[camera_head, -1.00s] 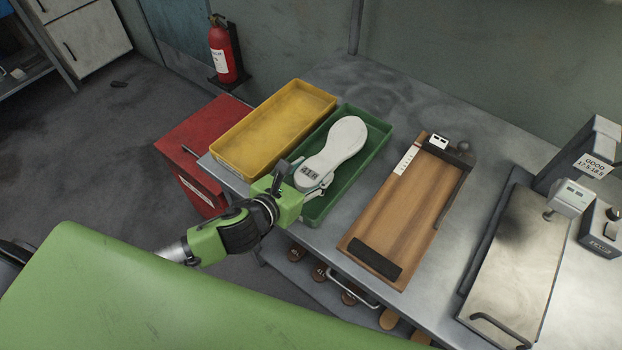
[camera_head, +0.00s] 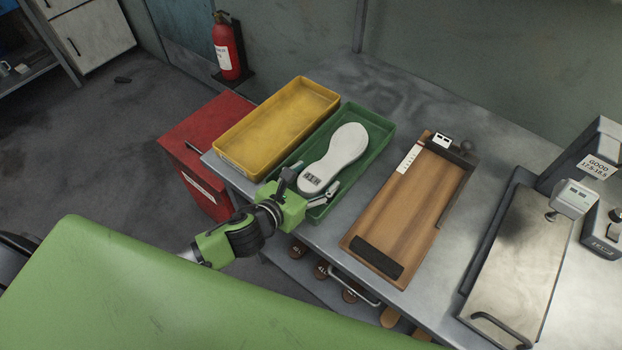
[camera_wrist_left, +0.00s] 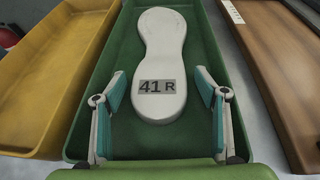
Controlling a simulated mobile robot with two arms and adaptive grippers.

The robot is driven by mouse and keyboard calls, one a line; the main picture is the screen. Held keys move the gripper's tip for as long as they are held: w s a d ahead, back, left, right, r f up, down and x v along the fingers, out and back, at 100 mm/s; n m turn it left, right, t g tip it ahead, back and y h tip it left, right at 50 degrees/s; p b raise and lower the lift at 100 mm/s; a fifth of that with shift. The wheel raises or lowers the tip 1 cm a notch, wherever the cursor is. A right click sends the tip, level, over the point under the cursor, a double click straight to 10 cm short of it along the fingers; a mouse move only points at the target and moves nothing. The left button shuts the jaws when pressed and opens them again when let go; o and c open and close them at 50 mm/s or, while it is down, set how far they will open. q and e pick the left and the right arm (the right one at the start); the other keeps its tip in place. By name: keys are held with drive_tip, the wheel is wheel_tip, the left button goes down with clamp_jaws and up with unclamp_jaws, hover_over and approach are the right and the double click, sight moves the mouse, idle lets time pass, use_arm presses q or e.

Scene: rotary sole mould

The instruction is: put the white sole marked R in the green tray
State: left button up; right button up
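The white sole (camera_head: 336,157) lies in the green tray (camera_head: 377,133), and its heel label reads 41 R in the left wrist view (camera_wrist_left: 161,52). My left gripper (camera_head: 311,191) is at the near end of the tray, by the sole's heel. In the left wrist view its two teal-padded fingers (camera_wrist_left: 160,97) are spread wide, one on each side of the heel, with gaps between pads and sole. It is open and empty. My right gripper is in neither view.
A yellow tray (camera_head: 231,165) stands left of the green tray and looks empty. To the right are a wooden measuring board (camera_head: 406,211) and a metal plate device (camera_head: 518,262). A red cabinet (camera_head: 194,145) stands beside the table.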

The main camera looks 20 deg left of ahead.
use_arm(q)
drive_tip(key=b+v, duration=0.1)
drive_tip(key=v, duration=0.9)
drive_tip(key=shift+s+a+r+b, duration=0.1)
drive_tip(key=shift+s+b, duration=0.2)
drive_tip(key=shift+v, duration=0.75)
drive_tip(key=shift+w+r, duration=0.1)
